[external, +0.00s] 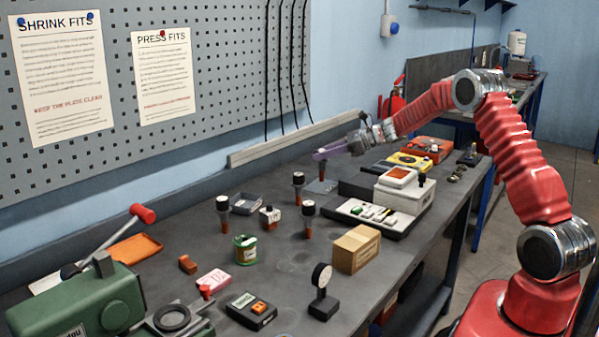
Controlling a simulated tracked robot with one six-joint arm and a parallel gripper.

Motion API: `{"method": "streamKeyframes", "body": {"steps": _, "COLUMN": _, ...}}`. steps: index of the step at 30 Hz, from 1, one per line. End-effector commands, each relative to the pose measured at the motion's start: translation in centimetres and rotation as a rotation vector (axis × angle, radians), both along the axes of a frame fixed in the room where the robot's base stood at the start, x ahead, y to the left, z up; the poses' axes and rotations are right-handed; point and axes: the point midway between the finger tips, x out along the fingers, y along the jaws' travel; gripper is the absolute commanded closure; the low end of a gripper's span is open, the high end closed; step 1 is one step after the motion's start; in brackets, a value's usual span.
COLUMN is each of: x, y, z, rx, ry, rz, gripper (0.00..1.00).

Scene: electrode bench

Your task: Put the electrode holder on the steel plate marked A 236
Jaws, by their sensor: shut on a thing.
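My gripper (326,153) reaches in from the right over the back of the bench. Its purple fingers are shut on an electrode holder (321,170), which has a dark top and a copper-brown lower end and hangs upright. A flat grey steel plate (321,187) lies directly below it. I cannot tell whether the holder's lower end touches the plate, and no marking is readable on it. Similar holders stand to the left and in front: one (298,188), another (222,211) and a third (308,217).
A grey tray (247,203), a green tin (245,249) and a cardboard box (355,249) stand on the bench. A control box with a white unit (403,193) is to the right of the plate. A dial gauge (322,291) and green press (78,305) are nearer.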

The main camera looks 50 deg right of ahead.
Motion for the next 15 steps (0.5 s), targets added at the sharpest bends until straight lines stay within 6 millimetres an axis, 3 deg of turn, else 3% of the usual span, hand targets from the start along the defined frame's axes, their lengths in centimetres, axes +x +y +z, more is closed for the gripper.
{"method": "streamKeyframes", "body": {"steps": 6, "x": 0.0, "y": 0.0, "z": -2.3, "rx": 0.001, "ry": -0.001, "rz": 0.0, "gripper": 1.0}}
{"method": "streamKeyframes", "body": {"steps": 15, "x": 0.0, "y": 0.0, "z": -2.4, "rx": 0.0, "ry": -0.001, "rz": 0.0, "gripper": 1.0}}
